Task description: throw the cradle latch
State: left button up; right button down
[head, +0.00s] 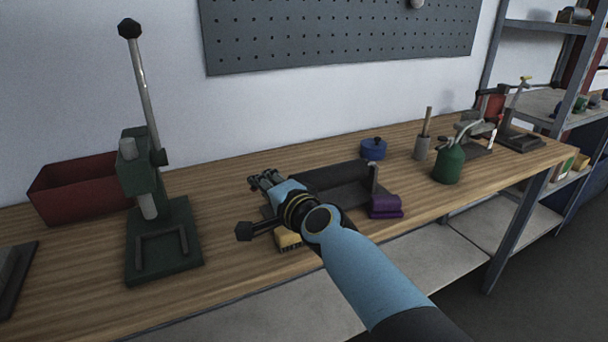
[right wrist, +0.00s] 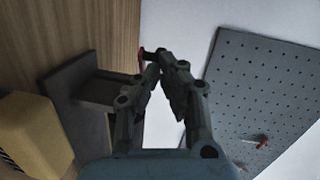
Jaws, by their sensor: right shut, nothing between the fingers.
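The cradle (head: 350,198) is a dark grey stand on the bench, with a dark cylinder (head: 330,178) lying in it. My right arm hides its near left part. A short lever with a black knob (head: 244,231) sticks out left beside my wrist; I cannot tell whether it is the latch. My right gripper (head: 262,181) is at the cradle's left end, shut and empty. In the right wrist view its fingertips (right wrist: 163,68) come together, with a small red and black piece just beyond them. A dark cradle plate (right wrist: 75,95) stands left of the fingers. My left gripper is not in view.
A yellow block (head: 288,241) sits by the cradle's near side, beneath my wrist. A green lever press (head: 165,240) and red bin (head: 80,187) stand left. Bench is clear between press and cradle.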

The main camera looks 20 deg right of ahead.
jog(key=shift+w+a, duration=0.25)
jog(key=shift+a, duration=0.1)
dwell(0.4)
jog(key=shift+s, duration=0.1)
dwell(0.3)
